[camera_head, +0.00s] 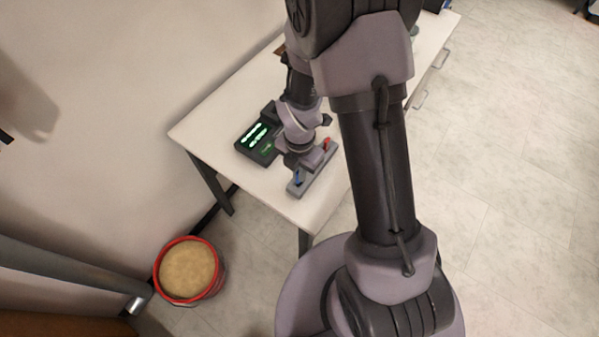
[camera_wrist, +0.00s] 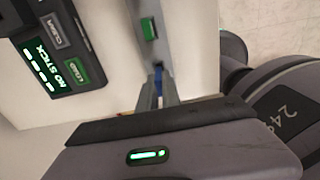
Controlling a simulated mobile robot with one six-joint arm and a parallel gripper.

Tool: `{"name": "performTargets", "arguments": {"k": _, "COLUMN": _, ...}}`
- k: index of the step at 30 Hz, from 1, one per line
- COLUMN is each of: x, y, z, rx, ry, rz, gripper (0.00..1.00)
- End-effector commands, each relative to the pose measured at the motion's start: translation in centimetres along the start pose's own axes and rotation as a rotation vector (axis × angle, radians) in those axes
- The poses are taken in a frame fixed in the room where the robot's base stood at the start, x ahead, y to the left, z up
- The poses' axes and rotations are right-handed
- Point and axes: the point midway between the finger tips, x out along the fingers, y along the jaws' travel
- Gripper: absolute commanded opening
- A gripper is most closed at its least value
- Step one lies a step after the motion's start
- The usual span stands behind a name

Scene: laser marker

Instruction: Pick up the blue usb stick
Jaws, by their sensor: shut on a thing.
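The blue usb stick (camera_head: 297,178) stands at the near end of a grey holder (camera_head: 316,171) on the white table. In the wrist view the blue stick (camera_wrist: 158,72) shows as a narrow strip between the two fingers. My gripper (camera_wrist: 158,86) is shut on it, at the holder's end. I cannot tell whether the stick is still seated in the holder. A green stick (camera_wrist: 149,29) sits further along the holder in the wrist view. A red stick (camera_head: 326,143) stands at the holder's far end in the head view.
A black device (camera_head: 257,142) with a green-lit screen stands left of the holder; its screen (camera_wrist: 52,72) reads "NO STICK" in the wrist view. The white table (camera_head: 205,128) is bare at its left corner. A red-rimmed bin (camera_head: 188,270) stands on the floor.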

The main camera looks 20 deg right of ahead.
Motion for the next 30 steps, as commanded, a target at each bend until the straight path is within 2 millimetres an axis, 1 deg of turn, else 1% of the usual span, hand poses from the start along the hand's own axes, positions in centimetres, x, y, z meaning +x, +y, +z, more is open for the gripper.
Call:
{"name": "performTargets", "arguments": {"k": 1, "x": -1.2, "y": 0.0, "z": 0.0, "rx": 0.000, "ry": -0.002, "rz": 0.002, "gripper": 0.00}}
{"name": "performTargets", "arguments": {"k": 2, "x": -1.8, "y": 0.0, "z": 0.1, "rx": -0.001, "ry": -0.002, "rz": 0.002, "gripper": 0.00}}
{"name": "performTargets", "arguments": {"k": 5, "x": -1.7, "y": -1.7, "z": 0.9, "rx": 0.005, "ry": 0.001, "rz": -0.002, "gripper": 0.00}}
{"name": "performTargets", "arguments": {"k": 8, "x": -1.9, "y": -3.9, "z": 2.0, "rx": 0.006, "ry": 0.001, "rz": -0.002, "gripper": 0.00}}
{"name": "performTargets", "arguments": {"k": 15, "x": -2.7, "y": -10.4, "z": 5.2, "rx": 0.008, "ry": 0.001, "rz": -0.001, "gripper": 0.00}}
{"name": "performTargets", "arguments": {"k": 18, "x": -2.8, "y": -12.4, "z": 6.3, "rx": 0.006, "ry": 0.000, "rz": -0.001, "gripper": 0.00}}
{"name": "performTargets", "arguments": {"k": 21, "x": -2.8, "y": -13.6, "z": 7.0, "rx": 0.002, "ry": 0.000, "rz": 0.000, "gripper": 0.00}}
{"name": "performTargets", "arguments": {"k": 23, "x": -2.8, "y": -14.0, "z": 7.2, "rx": 0.002, "ry": 0.000, "rz": 0.000, "gripper": 0.00}}
{"name": "performTargets", "arguments": {"k": 30, "x": -2.7, "y": -14.3, "z": 7.3, "rx": -0.001, "ry": 0.000, "rz": 0.000, "gripper": 0.00}}
